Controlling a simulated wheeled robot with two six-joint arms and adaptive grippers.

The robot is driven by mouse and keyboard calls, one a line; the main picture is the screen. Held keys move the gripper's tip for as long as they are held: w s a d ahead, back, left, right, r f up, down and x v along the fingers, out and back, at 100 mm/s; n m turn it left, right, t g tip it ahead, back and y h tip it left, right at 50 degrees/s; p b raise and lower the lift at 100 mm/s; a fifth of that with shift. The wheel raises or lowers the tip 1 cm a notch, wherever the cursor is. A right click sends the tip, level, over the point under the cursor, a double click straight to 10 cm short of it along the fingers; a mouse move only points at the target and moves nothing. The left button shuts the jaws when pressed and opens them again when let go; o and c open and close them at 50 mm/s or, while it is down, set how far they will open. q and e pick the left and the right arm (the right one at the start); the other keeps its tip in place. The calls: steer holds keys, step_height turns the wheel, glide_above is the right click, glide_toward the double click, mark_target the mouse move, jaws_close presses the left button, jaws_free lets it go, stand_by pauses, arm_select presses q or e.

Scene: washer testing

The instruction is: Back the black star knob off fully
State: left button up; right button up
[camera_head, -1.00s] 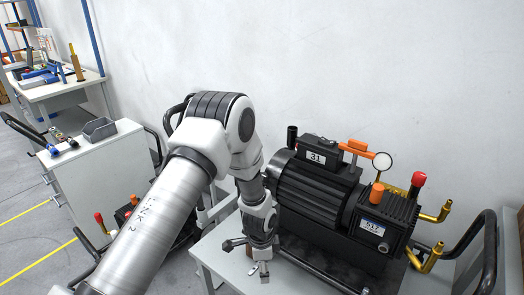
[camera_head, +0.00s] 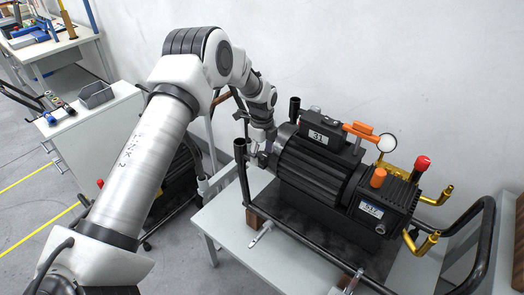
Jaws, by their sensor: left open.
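I cannot make out the black star knob; it may be hidden behind my left gripper or too small to tell. A black finned pump motor (camera_head: 312,165) with a "31" label stands on the table. My left gripper (camera_head: 262,154) points down at the motor's left end, close beside it and by a black upright post (camera_head: 241,165). Its jaws are open, and I see nothing held in them. Whether the fingers touch anything there is not clear. My right gripper is not in view.
The pump has an orange handle (camera_head: 358,132), a round gauge (camera_head: 386,143), a red cap (camera_head: 423,162) and brass pipes (camera_head: 430,242). A black tubular rail (camera_head: 484,240) stands at right. A silver clamp (camera_head: 261,233) sits on the grey table (camera_head: 222,222). A white cabinet (camera_head: 98,143) is at left.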

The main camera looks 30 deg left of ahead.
arm_select(q)
steer(key=shift+w+f, duration=0.1)
steer(key=shift+s+d+r, duration=0.15)
steer(key=shift+s+r, duration=0.05)
steer(key=shift+r, duration=0.05)
steer(key=c, duration=1.1)
steer(key=shift+c, duration=0.2)
